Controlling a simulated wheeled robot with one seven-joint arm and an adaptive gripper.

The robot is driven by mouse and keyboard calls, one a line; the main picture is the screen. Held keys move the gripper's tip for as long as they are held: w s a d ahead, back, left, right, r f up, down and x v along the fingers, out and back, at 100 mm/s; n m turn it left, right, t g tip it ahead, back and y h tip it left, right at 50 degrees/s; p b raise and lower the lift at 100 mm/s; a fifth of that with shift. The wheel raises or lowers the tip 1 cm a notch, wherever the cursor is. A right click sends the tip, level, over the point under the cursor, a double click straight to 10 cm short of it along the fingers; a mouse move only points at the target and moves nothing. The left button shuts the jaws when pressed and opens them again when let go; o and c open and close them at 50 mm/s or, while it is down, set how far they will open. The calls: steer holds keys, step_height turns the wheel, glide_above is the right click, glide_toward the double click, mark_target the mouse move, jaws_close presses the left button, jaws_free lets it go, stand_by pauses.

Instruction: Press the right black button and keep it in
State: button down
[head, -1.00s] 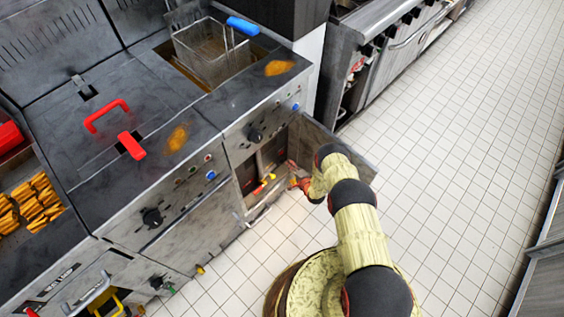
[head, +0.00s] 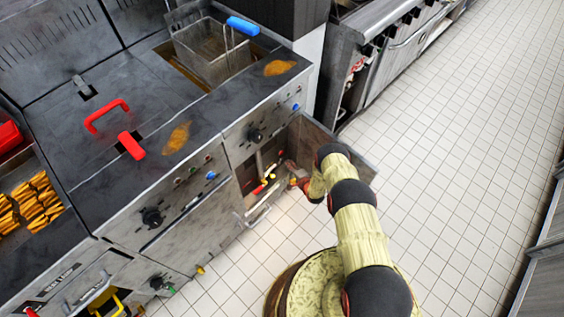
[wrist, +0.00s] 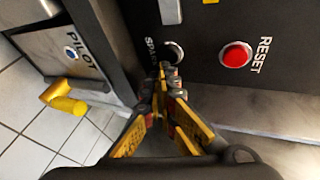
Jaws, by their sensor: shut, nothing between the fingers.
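In the wrist view, a round black button with a silver ring (wrist: 174,50) is set in a dark panel beside the label SPARK. My gripper (wrist: 168,72) is shut and empty. Its fingertips are right at the lower edge of this button and partly cover it. I cannot tell whether they touch it or whether it is pushed in. In the head view my arm reaches down into the open lower compartment of the fryer, and the button cannot be made out there.
A red RESET button (wrist: 236,56) is to the right of the black one. A blue PILOT button (wrist: 70,53) and a yellow handle (wrist: 64,101) are to the left. The open cabinet door (head: 343,150) stands close beside my arm. The tiled floor (head: 455,150) to the right is clear.

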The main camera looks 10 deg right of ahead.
steer(key=shift+w+a, duration=0.2)
steer(key=shift+w, duration=0.05)
steer(key=shift+w+a, duration=0.25)
steer(key=shift+w, duration=0.1)
stand_by(2.0)
steer(key=shift+s+d, duration=0.5)
steer(key=shift+s, duration=0.2)
steer(key=shift+s+d+p, duration=0.2)
steer(key=shift+s+d, duration=0.55)
steer(key=shift+s, duration=0.25)
steer(key=shift+s+d+p, duration=0.15)
steer(key=shift+s+d, duration=0.6)
steer(key=shift+s, duration=0.25)
